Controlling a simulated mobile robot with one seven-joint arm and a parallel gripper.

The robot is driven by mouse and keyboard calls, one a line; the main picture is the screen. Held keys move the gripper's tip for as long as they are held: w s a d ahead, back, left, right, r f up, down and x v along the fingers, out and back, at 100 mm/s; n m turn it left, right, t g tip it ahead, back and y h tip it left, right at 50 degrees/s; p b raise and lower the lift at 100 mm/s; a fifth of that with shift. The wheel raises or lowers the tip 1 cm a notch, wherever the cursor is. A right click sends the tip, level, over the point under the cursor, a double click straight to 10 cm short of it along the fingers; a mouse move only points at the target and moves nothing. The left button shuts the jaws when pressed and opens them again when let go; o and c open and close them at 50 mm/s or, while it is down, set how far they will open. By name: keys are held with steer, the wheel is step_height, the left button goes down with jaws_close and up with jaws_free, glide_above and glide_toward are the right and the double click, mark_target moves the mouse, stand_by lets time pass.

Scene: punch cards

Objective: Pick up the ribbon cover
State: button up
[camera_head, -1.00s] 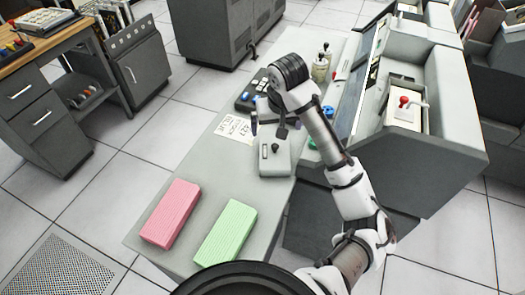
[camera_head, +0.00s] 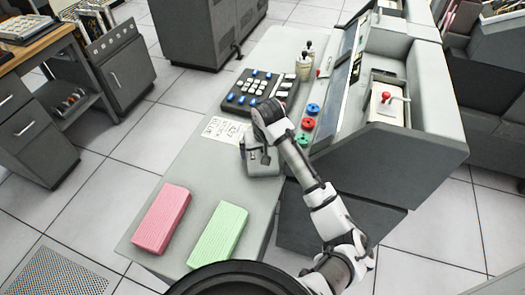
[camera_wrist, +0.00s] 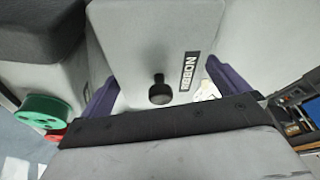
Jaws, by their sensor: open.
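The ribbon cover (camera_wrist: 140,40) is a light grey box with a black knob and a label reading RIBBON in the wrist view. In the head view the ribbon cover (camera_head: 262,168) sits on the grey desk, partly hidden by my arm. My gripper (camera_wrist: 160,78) is open, with one purple finger at each side of the cover, and the knob lies between them. I cannot tell whether the fingers touch the cover. In the head view my gripper (camera_head: 256,150) is low over the cover.
A pink card stack (camera_head: 161,218) and a green card stack (camera_head: 218,236) lie on the near desk (camera_head: 195,187). A printed sheet (camera_head: 224,131) and a dark keypad (camera_head: 256,91) lie beyond. Blue, red and green spools (camera_head: 308,124) stand right of the gripper, near the tall console (camera_head: 395,150).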

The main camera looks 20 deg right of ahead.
steer(key=shift+f, duration=0.15)
steer(key=shift+c, duration=0.3)
steer(key=c, duration=0.7)
step_height(320, 180, up, 23)
steer(key=p, duration=0.3)
steer(key=shift+p, duration=0.35)
stand_by(0.5)
